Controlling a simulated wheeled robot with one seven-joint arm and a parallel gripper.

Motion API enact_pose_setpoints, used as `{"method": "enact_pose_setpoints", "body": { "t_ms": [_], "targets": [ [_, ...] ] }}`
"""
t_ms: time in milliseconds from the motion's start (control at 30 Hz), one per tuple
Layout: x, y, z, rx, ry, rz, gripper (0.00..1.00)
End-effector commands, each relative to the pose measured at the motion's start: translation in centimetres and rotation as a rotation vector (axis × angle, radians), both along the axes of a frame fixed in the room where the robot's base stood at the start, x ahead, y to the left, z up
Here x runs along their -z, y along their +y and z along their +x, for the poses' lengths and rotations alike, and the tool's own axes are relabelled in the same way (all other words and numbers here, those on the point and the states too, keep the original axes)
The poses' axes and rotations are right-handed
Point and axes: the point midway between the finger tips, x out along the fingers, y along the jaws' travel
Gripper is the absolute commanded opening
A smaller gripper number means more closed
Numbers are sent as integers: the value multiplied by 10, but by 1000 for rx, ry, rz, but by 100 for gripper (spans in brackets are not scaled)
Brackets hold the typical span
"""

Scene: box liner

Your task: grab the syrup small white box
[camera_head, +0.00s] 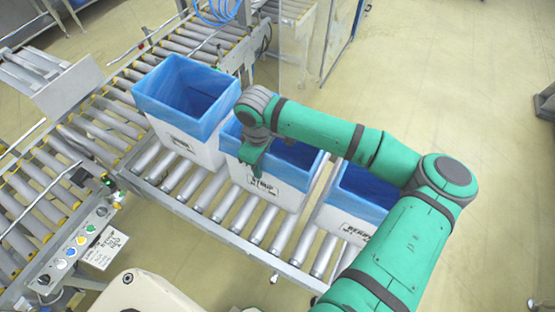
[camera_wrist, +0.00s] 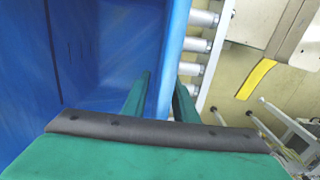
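Three white boxes with blue liners stand in a row on rollers in the head view: a left box (camera_head: 182,143), a middle box (camera_head: 265,187) and a right box (camera_head: 345,224). The middle and right boxes carry dark print on their fronts, too small to read surely; I cannot tell which is the syrup box. My gripper (camera_head: 252,158) is at the front wall of the middle box. In the wrist view, the fingers of my gripper (camera_wrist: 163,88) straddle a blue-lined rim (camera_wrist: 176,40), one inside and one outside. Whether they clamp it is unclear.
The roller conveyor (camera_head: 225,203) with a metal side rail carries the boxes. A button panel (camera_head: 75,240) stands at the left, beside another roller line (camera_head: 75,150). A clear panel (camera_head: 305,45) rises behind. Open floor (camera_head: 450,90) lies to the right.

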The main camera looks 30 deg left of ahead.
Motion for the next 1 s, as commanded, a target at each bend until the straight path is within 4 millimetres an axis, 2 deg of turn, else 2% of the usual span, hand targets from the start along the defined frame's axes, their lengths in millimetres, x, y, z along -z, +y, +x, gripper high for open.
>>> {"method": "enact_pose_setpoints", "body": {
  "t_ms": [100,167,200,233,1000],
  "targets": [
    [0,0,0,0,0,0,26],
    [0,0,0,0,0,0,14],
    [0,0,0,0,0,0,4],
    [0,0,0,0,0,0,0],
    [-1,0,0,1,-1,0,0]
  ]
}}
